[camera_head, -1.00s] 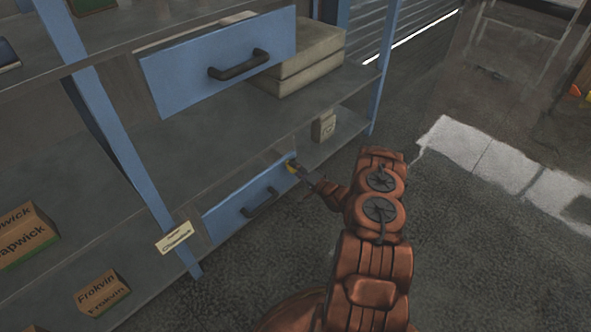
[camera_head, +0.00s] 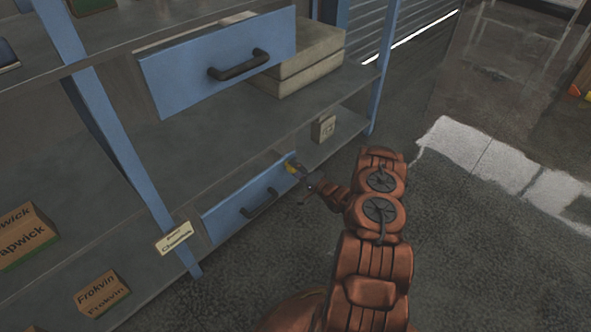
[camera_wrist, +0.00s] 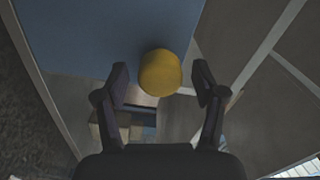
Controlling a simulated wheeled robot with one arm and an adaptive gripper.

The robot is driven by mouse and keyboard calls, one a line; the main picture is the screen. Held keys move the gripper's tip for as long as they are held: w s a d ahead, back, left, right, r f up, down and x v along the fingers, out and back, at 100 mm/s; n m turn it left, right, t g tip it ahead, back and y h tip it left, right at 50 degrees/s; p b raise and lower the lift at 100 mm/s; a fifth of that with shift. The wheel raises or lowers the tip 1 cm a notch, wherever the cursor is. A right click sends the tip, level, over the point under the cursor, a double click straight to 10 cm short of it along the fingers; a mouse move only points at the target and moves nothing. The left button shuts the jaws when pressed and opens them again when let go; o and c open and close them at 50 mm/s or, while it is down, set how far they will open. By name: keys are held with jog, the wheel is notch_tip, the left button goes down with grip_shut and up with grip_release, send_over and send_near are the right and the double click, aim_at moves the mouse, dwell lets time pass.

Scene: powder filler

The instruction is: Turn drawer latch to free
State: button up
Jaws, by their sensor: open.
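The drawer latch is a yellow knob (camera_head: 290,168) at the upper right corner of the lower blue drawer (camera_head: 226,216). In the wrist view the rounded yellow knob (camera_wrist: 160,73) lies between and just beyond the tips of my gripper (camera_wrist: 161,82). The fingers are spread, one on each side, with a visible gap to the knob. The blue drawer front (camera_wrist: 95,35) fills the upper left of the wrist view. In the head view my gripper (camera_head: 299,172) is small and close at the latch, so its fingers are hard to make out.
The lower drawer's dark handle (camera_head: 260,203) is left of the latch. An upper blue drawer (camera_head: 185,82) juts out above. A small box (camera_head: 323,128) stands on the shelf behind. Labelled boxes (camera_head: 103,293) sit at the lower left. The floor (camera_head: 480,270) at right is clear.

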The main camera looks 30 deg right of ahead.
jog(key=v, duration=1.2)
jog(key=shift+w+r, duration=0.1)
jog(key=w+d+r+n+g+h+p, duration=0.1)
jog(key=w+r+n+g+h+p, duration=0.15)
jog(key=w+r+p, duration=0.45)
jog(key=w+d+r+n+g+h+p, duration=0.1)
jog(key=w+d+r+n+g+p, duration=0.15)
jog(key=r, duration=0.85)
jog(key=s+a+r+n+g+h+p, duration=0.1)
jog(key=a+r+g+p, duration=0.25)
jog(key=r, duration=0.65)
jog(key=s+a+r+n+g+h+p, duration=0.15)
jog(key=r+p, duration=0.25)
jog(key=r, duration=0.6)
jog(key=s+a+r+g+h+p, duration=0.1)
jog(key=s+a+r+g+p, duration=0.1)
jog(key=s+a+r+p, duration=0.55)
jog(key=s+a+r+n+g+y+p, duration=0.1)
jog(key=s+a+r+g+p, duration=0.1)
jog(key=s+a+r, duration=0.5)
jog(key=s+a+r+n+g+y+p, duration=0.1)
jog(key=s+a+r, duration=0.6)
jog(key=s, duration=0.9)
jog(key=s+a+r+n+g+y+p, duration=0.1)
jog(key=s+a+r+n+g+p, duration=0.2)
jog(key=s+a+r+p, duration=0.4)
jog(key=s+a+r+g, duration=0.1)
jog(key=s+r, duration=0.3)
jog(key=shift+s, duration=0.4)
